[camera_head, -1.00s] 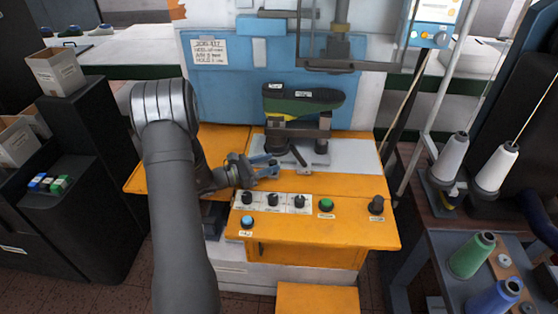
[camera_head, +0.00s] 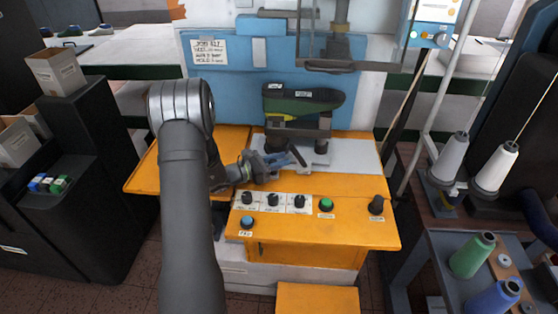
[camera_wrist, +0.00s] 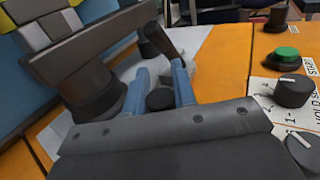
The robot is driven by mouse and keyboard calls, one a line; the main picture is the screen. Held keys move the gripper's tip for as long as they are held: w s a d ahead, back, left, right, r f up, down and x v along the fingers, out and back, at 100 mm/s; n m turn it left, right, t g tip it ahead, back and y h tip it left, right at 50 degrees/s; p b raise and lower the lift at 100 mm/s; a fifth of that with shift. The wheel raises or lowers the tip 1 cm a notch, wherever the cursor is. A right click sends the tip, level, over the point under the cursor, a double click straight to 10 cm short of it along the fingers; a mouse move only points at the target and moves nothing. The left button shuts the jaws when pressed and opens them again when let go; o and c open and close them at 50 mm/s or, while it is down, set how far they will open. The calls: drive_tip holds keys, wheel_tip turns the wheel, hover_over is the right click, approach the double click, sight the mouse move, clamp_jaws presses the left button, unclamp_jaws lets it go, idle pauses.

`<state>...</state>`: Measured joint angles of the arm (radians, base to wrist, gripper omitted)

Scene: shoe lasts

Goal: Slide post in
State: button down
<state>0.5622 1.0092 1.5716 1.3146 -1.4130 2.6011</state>
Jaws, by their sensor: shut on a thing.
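The green and black shoe last (camera_head: 303,101) rests on a dark bridge-like support (camera_head: 298,131) above the light grey plate (camera_head: 350,155) of the machine. In the wrist view the support (camera_wrist: 95,52) stands on a thick dark post (camera_wrist: 92,92) at left, with a slanted dark lever (camera_wrist: 163,38) to its right. My gripper (camera_head: 288,160) is low in front of the support. In the wrist view its two blue fingers (camera_wrist: 160,84) are on either side of a short dark round knob (camera_wrist: 160,99) and shut on it. The knob's lower part is hidden by my gripper.
The orange table (camera_head: 340,182) carries a row of dark knobs (camera_head: 272,199), a green button (camera_head: 326,204) and a blue button (camera_head: 247,221) along its front. A grey metal frame (camera_head: 300,45) hangs above the last. Thread cones (camera_head: 495,167) stand at right.

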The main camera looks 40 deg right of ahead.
sight(299, 159)
drive_tip(key=shift+s+d, duration=1.65)
drive_tip(key=c, duration=1.2)
unclamp_jaws()
drive_tip(key=v, duration=1.7)
drive_tip(key=shift+w+a, duration=0.1)
drive_tip(key=shift+a, duration=0.15)
